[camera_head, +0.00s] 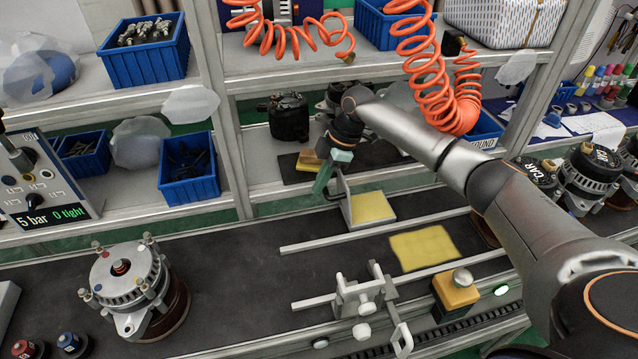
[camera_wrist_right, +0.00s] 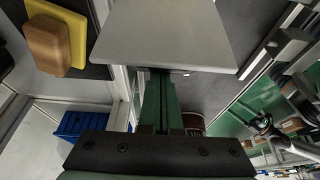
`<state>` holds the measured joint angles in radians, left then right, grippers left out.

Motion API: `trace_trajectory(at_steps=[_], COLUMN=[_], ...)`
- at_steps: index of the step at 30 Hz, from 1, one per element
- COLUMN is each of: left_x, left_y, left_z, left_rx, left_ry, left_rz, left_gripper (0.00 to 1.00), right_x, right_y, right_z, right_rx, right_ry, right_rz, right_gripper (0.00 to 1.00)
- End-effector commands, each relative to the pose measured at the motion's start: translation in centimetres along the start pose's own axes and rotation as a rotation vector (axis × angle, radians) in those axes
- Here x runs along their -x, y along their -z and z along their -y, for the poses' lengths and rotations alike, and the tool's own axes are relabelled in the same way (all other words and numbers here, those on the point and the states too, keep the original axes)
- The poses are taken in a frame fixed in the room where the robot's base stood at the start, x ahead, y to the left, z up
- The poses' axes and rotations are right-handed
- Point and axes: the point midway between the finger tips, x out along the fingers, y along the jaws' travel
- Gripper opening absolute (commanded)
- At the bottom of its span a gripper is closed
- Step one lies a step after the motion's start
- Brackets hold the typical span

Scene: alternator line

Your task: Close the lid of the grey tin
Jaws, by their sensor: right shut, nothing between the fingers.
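The grey tin (camera_head: 391,218) stands open at the back edge of the conveyor, with a yellow surface inside its grey rim. Its lid (camera_head: 345,203) stands raised on the left side, seen nearly edge-on. My right gripper (camera_head: 320,190) is shut and empty, just left of the lid. In the right wrist view, the lid looks like a broad grey panel (camera_wrist_right: 165,40), and the shut green fingers (camera_wrist_right: 160,75) reach to its lower edge; I cannot tell whether they touch it. My left gripper is not in view.
A yellow block with a brown top (camera_head: 308,160) lies on the shelf behind the gripper. A yellow square (camera_head: 425,248) lies on the belt, near a metal fixture (camera_head: 360,295) and a button box (camera_head: 456,290). An alternator (camera_head: 130,285) stands left; the belt between is clear.

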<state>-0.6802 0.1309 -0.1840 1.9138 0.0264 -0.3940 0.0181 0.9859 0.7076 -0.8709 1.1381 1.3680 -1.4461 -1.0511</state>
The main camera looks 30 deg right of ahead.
Motion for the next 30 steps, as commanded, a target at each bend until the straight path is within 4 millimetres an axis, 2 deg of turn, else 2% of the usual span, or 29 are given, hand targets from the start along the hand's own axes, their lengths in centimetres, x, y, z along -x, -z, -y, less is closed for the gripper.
trace_trajectory(at_steps=[17, 30], left_x=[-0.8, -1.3], left_y=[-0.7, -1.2], left_z=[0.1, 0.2], left_rx=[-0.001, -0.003], left_ry=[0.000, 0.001], left_rz=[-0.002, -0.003], left_gripper=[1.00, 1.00], right_x=[0.6, 1.9], right_y=[-0.9, -2.2], right_z=[0.0, -0.1], right_rx=[-0.007, -0.008], right_ry=[0.009, 0.003], right_rz=[-0.174, -0.294], right_gripper=[0.00, 0.00])
